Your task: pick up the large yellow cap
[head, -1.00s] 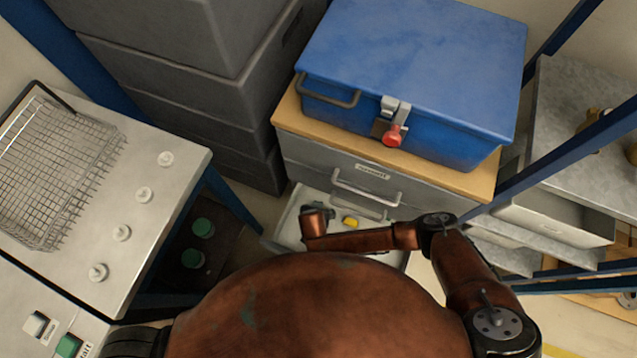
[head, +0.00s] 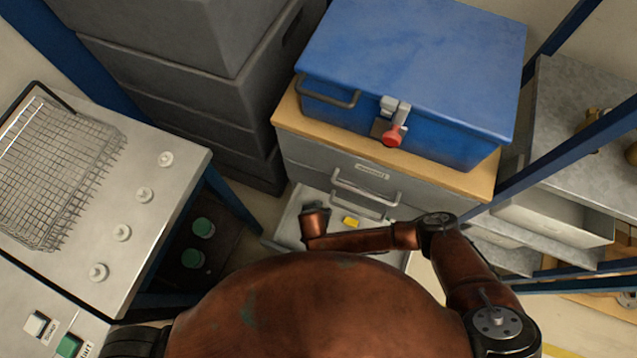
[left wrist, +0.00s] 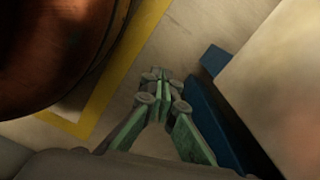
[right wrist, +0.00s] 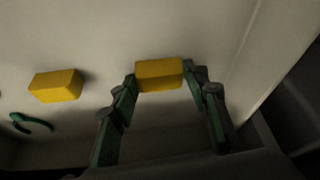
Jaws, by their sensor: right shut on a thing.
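In the right wrist view a yellow block-shaped cap (right wrist: 159,74) sits between the fingertips of my right gripper (right wrist: 160,78), which is shut on it. A second yellow block (right wrist: 56,86) lies to the left on the pale drawer floor, apart from the gripper. I cannot tell by size which one is larger. In the head view one yellow piece (head: 351,222) shows in the open drawer (head: 287,222), beside my right arm.
A green curved object (right wrist: 32,123) lies in the drawer, left of the gripper. The drawer's side wall is close on the right. A blue box (head: 410,70) stands on the cabinet above. A wire basket (head: 55,170) sits on the bench at left.

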